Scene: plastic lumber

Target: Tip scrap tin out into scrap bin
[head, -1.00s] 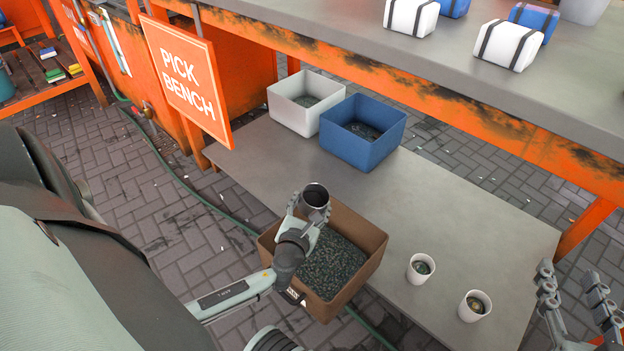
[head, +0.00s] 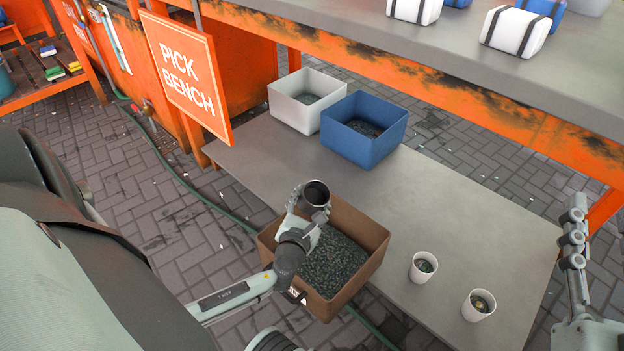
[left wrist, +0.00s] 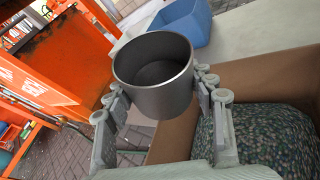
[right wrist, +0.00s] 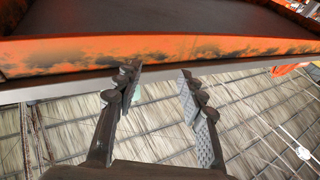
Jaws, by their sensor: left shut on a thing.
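The scrap tin (head: 318,190) is a dark grey metal cup. My left gripper (head: 309,204) is shut on it, with a finger on each side. In the left wrist view the tin (left wrist: 155,92) stands nearly upright, mouth up, and its inside looks bare and dark. The tin is over the far left part of a brown open bin (head: 366,262), which is full of small dark green and grey bits. My right gripper (head: 574,232) is raised at the right of the head view; the right wrist view shows its fingers (right wrist: 160,82) apart and empty.
Two white cups (head: 423,267) (head: 478,305) with small things inside stand right of the brown bin. A white bin (head: 297,110) and a blue bin (head: 362,147) stand farther back. An orange-edged shelf (head: 470,95) overhangs the grey bench (head: 470,222). The bench middle is clear.

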